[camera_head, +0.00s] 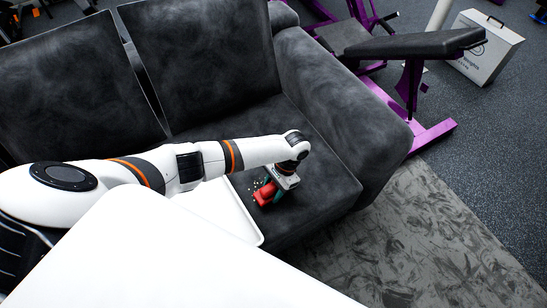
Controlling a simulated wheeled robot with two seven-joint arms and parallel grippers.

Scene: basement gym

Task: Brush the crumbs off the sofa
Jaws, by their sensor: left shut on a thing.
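The dark grey sofa (195,68) fills the upper left and middle of the head view, with its seat under my left arm. My left gripper (279,187) points down over the right part of the seat, close to the armrest. It is shut on a red brush (265,193), which is low at the seat; whether its bristles touch the fabric cannot be told. Small pale crumbs (257,182) lie on the seat beside the brush. A white tray (249,226) with a raised rim is left of the brush, partly hidden by my arm. My right gripper is not in view.
The sofa's armrest (343,110) rises just right of the gripper. A purple-framed weight bench (412,85) and a white case (487,48) stand behind it on the right. A grey patterned rug (415,245) lies clear at the lower right.

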